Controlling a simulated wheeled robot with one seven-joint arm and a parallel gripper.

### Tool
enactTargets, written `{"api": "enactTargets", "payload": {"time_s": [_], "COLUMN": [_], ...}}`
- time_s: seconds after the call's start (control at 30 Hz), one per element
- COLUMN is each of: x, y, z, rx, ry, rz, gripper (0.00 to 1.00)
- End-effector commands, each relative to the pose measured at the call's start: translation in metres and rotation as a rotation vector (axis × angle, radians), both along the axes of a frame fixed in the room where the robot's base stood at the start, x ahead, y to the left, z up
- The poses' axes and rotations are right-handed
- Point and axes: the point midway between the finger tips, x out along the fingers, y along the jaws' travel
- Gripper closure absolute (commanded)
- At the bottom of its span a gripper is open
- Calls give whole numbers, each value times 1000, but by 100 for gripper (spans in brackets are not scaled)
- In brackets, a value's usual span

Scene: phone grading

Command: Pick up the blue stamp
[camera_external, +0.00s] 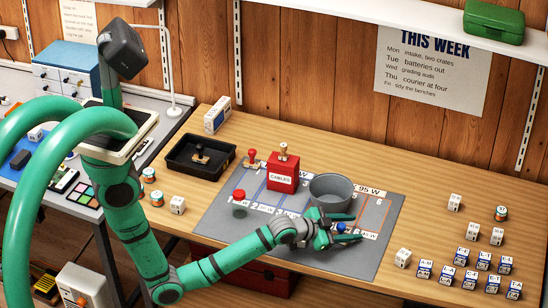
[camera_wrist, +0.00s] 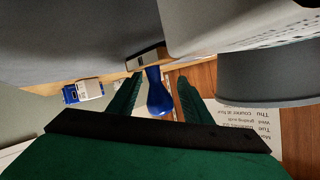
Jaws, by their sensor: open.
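The blue stamp (camera_external: 341,228) is on the grey mat (camera_external: 225,218), near its right front part. In the wrist view the blue stamp (camera_wrist: 157,92) shows its blue handle and a pale-edged base above it in the picture. My gripper (camera_external: 348,228) reaches in low from the left, with one green finger on each side of the stamp. The wrist view shows the fingers of my gripper (camera_wrist: 158,98) apart, with the blue handle between them. Some gap shows beside the handle. The stamp's base is mostly hidden in the external view.
A grey bowl (camera_external: 333,188) stands close behind my gripper. A red box (camera_external: 283,178) marked CABLES, a red stamp (camera_external: 252,158), a red-lidded jar (camera_external: 240,206) and a black tray (camera_external: 178,158) are further left. Several labelled cubes (camera_external: 447,275) stand at the right. Bare wood lies behind the mat.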

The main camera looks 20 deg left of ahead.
Motion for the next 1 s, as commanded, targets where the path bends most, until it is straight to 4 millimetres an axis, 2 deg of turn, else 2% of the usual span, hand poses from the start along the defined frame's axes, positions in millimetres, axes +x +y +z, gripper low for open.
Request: {"api": "enactTargets", "payload": {"time_s": [0.27,0.3,0.47,0.5,0.83,1.0], "x": [3,3,3,3,3,4], "y": [-3,-3,-3,-3,-3,-2], "z": [-1,-1,-2,-2,0,12], "rx": [-1,-1,-1,-1,0,-2], "ry": [-1,-1,-1,-1,0,-2], "rz": [0,0,0,0,0,1], "gripper": [55,57,96,98,99,99]}}
